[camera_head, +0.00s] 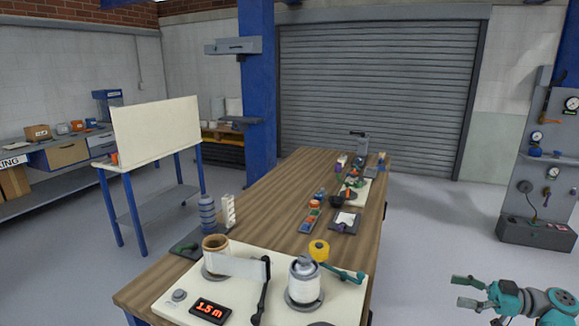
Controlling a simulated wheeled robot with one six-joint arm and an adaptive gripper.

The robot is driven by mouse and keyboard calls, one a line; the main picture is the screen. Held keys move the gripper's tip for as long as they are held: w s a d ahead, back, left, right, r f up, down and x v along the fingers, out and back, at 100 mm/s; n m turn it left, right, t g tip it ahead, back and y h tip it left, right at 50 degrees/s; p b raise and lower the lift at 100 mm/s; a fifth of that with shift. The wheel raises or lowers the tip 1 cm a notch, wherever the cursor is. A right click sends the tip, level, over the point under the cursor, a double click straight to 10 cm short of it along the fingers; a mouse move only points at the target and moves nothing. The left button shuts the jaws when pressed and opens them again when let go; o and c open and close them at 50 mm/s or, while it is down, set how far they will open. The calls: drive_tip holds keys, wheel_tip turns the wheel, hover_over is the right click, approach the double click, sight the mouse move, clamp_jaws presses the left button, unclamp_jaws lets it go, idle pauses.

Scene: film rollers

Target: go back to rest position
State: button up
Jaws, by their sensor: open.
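My gripper (465,291) is at the lower right, with its two grey-teal fingers apart and pointing left. It is empty and hangs over the floor, to the right of the wooden table (270,205) and clear of it. Part of my teal and grey arm (540,302) shows behind the fingers. The rest of the arm is cut off by the frame's edge.
A pale panel (237,290) with a film roll (215,252), a white roller (304,280) and a red "1.5 m" display (209,310) sits at the table's near end. Small tools lie farther back. Open floor (430,220) lies right of the table, before a gauge board (545,150).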

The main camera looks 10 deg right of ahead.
drive_tip(key=w+a+f+m+t+h, duration=0.1)
drive_tip(key=a+f+m+h, duration=0.25)
drive_tip(key=a+f, duration=0.6)
drive_tip(key=a+f+m+h, duration=0.2)
drive_tip(key=a+f+m, duration=0.2)
drive_tip(key=a+f, duration=0.55)
drive_tip(key=s+a+f+m+h, duration=0.3)
drive_tip(key=s+a+f, duration=0.35)
drive_tip(key=f, duration=0.25)
drive_tip(key=s+a+f+m+h, duration=0.25)
drive_tip(key=s+a+f, duration=0.25)
drive_tip(key=s+f, duration=0.3)
drive_tip(key=s+a+r+h, duration=0.2)
drive_tip(key=s, duration=0.7)
drive_tip(key=s+a+r+h, duration=0.2)
drive_tip(key=s+a, duration=0.1)
drive_tip(key=s, duration=0.5)
drive_tip(key=s+r+t, duration=0.1)
drive_tip(key=s+r, duration=0.3)
drive_tip(key=r, duration=0.3)
drive_tip(key=s+a+r+n+t, duration=0.1)
drive_tip(key=s+r, duration=0.3)
drive_tip(key=r, duration=0.4)
drive_tip(key=s+r+t, duration=0.2)
drive_tip(key=s+r, duration=0.2)
drive_tip(key=r, duration=0.3)
drive_tip(key=shift+s+a+r, duration=0.3)
drive_tip(key=shift+a+r, duration=0.1)
